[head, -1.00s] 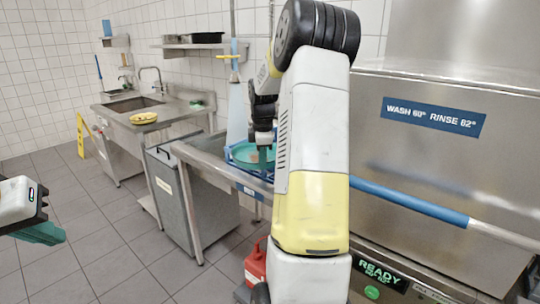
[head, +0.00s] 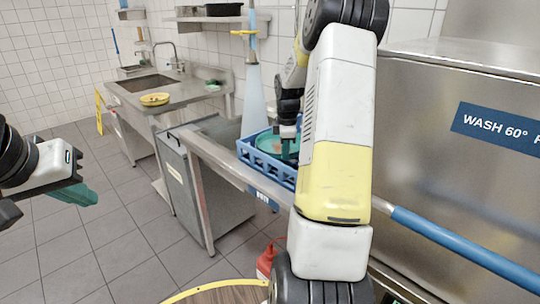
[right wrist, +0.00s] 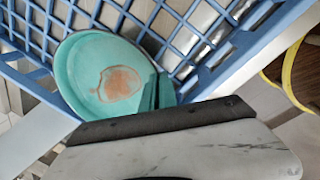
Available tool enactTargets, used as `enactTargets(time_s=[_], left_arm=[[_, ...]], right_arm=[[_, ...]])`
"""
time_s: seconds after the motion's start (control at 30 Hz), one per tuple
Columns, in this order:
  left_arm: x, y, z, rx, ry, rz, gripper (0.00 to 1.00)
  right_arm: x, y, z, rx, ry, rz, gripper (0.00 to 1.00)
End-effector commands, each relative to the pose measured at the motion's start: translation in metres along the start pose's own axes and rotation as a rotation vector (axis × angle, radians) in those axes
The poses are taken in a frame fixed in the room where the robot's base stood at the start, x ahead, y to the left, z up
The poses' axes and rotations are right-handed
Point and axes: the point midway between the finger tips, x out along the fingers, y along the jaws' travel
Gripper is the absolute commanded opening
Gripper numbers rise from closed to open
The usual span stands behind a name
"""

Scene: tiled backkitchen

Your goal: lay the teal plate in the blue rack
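The teal plate (right wrist: 105,75) has a reddish-brown stain at its middle. In the head view the plate (head: 268,143) shows inside the blue rack (head: 262,170), partly hidden by my right arm. The right wrist view shows the plate within the rack's walls (right wrist: 225,75), over the lattice floor; I cannot tell whether it rests on it. My right gripper (right wrist: 155,93) has its teal fingers close together at the plate's rim, apparently shut on it. My left gripper (head: 82,195) is empty, away from the rack at the left; its finger gap is not clear.
The rack stands on a steel counter beside the steel dishwasher (head: 440,130), which has a blue bar handle (head: 450,240). A sink counter (head: 150,95) at the back holds a yellow dish (head: 155,99). A red container (head: 266,258) and a round wooden top (head: 225,293) are low in front.

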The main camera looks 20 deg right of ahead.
Motion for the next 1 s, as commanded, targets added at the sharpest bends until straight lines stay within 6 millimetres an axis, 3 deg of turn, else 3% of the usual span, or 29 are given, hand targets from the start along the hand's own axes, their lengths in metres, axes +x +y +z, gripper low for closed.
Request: enactTargets(time_s=[0.33, 0.7, 0.8, 1.0], left_arm=[[0.000, 0.000, 0.000, 0.000, 0.000, 0.000, 0.00], [0.000, 0.000, 0.000, 0.000, 0.000, 0.000, 0.00], [0.000, 0.000, 0.000, 0.000, -0.001, 0.000, 0.00], [0.000, 0.000, 0.000, 0.000, 0.000, 0.000, 0.00]], right_arm=[[0.038, -0.006, 0.000, -0.001, 0.000, 0.000, 0.00], [0.043, -0.007, 0.000, 0.000, 0.000, 0.002, 0.00], [0.042, -0.007, 0.000, 0.000, 0.000, 0.002, 0.22], [0.042, -0.007, 0.000, 0.000, 0.000, 0.002, 0.25]])
